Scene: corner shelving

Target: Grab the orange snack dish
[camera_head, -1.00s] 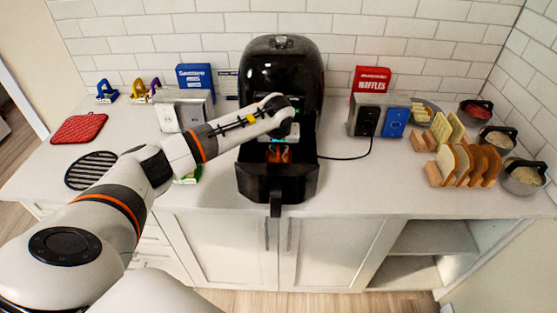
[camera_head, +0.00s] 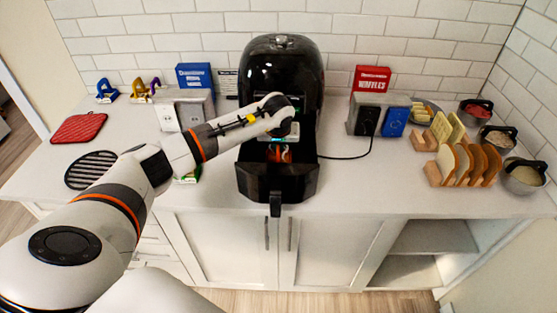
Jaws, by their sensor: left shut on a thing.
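My left arm reaches in from the left to the black air fryer (camera_head: 282,75), whose drawer (camera_head: 258,184) is pulled out. My left gripper (camera_head: 279,154) points down at the back of the open drawer. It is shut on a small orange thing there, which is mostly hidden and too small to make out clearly. I cannot tell whether it is the orange snack dish. No other orange dish shows clearly. My right gripper is not in view.
A red waffles box (camera_head: 371,80), a blue box (camera_head: 195,77) and outlet blocks stand near the wall. A red potholder (camera_head: 79,128) and black round trivet (camera_head: 91,170) lie left.

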